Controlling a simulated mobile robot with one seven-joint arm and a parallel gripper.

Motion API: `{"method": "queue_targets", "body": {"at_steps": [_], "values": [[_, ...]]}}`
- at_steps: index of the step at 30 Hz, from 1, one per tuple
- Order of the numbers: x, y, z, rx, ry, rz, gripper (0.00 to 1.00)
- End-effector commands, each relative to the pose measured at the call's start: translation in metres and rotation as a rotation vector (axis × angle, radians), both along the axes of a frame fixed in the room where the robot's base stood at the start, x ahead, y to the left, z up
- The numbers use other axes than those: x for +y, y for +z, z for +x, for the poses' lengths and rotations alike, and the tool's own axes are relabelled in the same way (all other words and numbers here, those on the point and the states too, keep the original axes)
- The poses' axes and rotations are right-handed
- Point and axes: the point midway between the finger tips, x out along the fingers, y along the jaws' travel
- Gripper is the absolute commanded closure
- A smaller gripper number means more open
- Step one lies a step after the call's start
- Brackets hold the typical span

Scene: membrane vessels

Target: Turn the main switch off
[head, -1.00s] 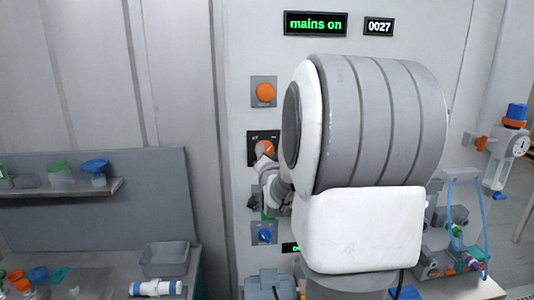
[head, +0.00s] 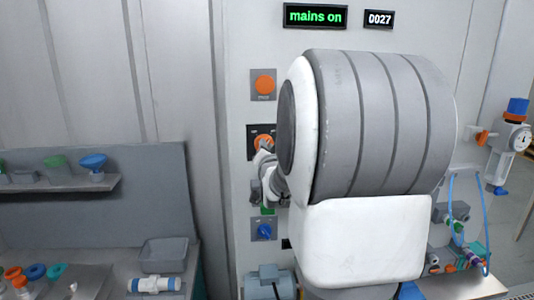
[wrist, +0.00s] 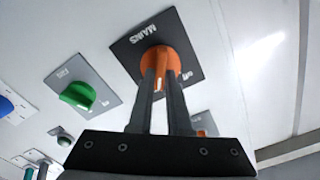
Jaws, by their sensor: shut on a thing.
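The main switch is an orange rotary knob (wrist: 162,62) on a dark plate (wrist: 133,48) lettered MAINS in the wrist view. In the head view the orange knob (head: 262,140) shows on the wall panel, partly hidden by my arm. My gripper (wrist: 161,80) is shut on the orange knob, with a finger on either side of it. A display (head: 315,16) above reads "mains on" in green.
An orange round button (head: 265,84) sits above the main switch and a blue knob (head: 264,231) below. A green knob (wrist: 78,95) is beside the main switch in the wrist view. A shelf (head: 60,186) and a bench with fittings are at left.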

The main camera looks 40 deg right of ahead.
Motion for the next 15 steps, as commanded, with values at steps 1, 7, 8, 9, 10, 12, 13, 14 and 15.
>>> {"method": "queue_targets", "body": {"at_steps": [1, 7, 8, 9, 10, 12, 13, 14, 15], "values": [[0.0004, -0.0047, 0.0004, 0.011, 0.0, -0.03, 1.0], [0.0016, -0.0058, 0.0011, 0.094, 0.001, -0.17, 1.0], [0.002, -0.0063, 0.0012, 0.109, 0.001, -0.193, 1.0], [0.0021, -0.0058, 0.0012, 0.129, 0.0, -0.226, 1.0], [0.0022, -0.0057, 0.0014, 0.144, 0.0, -0.251, 1.0], [0.0025, -0.0058, 0.0015, 0.178, 0.001, -0.307, 1.0], [0.0026, -0.0053, 0.0016, 0.193, 0.001, -0.332, 1.0], [0.0029, -0.0052, 0.0017, 0.209, 0.001, -0.357, 1.0], [0.0029, -0.0055, 0.0018, 0.23, 0.0, -0.388, 1.0]]}}
